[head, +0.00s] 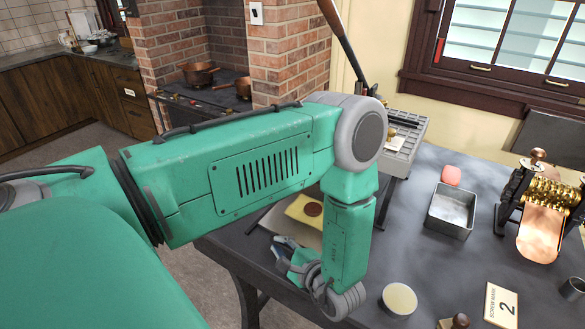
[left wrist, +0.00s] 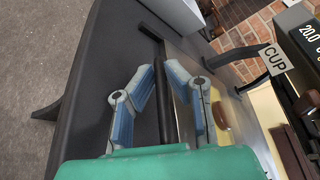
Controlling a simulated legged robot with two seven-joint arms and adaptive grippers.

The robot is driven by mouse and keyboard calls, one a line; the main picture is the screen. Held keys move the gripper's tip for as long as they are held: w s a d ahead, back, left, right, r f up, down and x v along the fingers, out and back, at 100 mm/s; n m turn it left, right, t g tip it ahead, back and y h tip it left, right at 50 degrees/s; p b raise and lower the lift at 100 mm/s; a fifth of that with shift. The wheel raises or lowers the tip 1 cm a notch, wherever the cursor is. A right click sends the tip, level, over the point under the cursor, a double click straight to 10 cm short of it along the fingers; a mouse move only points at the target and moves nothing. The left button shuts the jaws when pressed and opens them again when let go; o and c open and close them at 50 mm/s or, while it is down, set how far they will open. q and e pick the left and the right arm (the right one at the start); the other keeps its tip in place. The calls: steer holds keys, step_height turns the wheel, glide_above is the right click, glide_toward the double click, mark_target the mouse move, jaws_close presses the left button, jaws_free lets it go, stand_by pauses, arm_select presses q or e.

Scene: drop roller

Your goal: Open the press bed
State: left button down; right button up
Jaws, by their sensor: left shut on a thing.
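My left arm reaches in from the left in the head view, bent downward at the wrist. My left gripper (head: 283,252) is low beside the table's left edge. In the left wrist view, its blue-grey fingers (left wrist: 165,85) are shut on a dark bar (left wrist: 150,33), which runs along the edge of a pale metal plate (left wrist: 181,70). This plate looks like the press bed. A yellow sheet (head: 297,207) with a round brown disc (head: 313,209) lies there, partly hidden by my forearm. A long lever with a wooden handle (head: 331,15) rises behind my arm. My right gripper is not in view.
A grey metal tray (head: 451,211), a brass roller machine (head: 548,195), a round cream-topped pot (head: 398,298) and a card marked 2 (head: 501,305) stand on the dark table. Floor is open left of the table.

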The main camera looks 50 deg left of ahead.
mark_target(271, 264)
arm_select(q)
steer(key=s, duration=0.3)
steer(key=shift+s+d, duration=0.2)
steer(key=shift+d, duration=0.15)
steer(key=shift+s+f+p, duration=0.15)
steer(key=shift+p, duration=0.15)
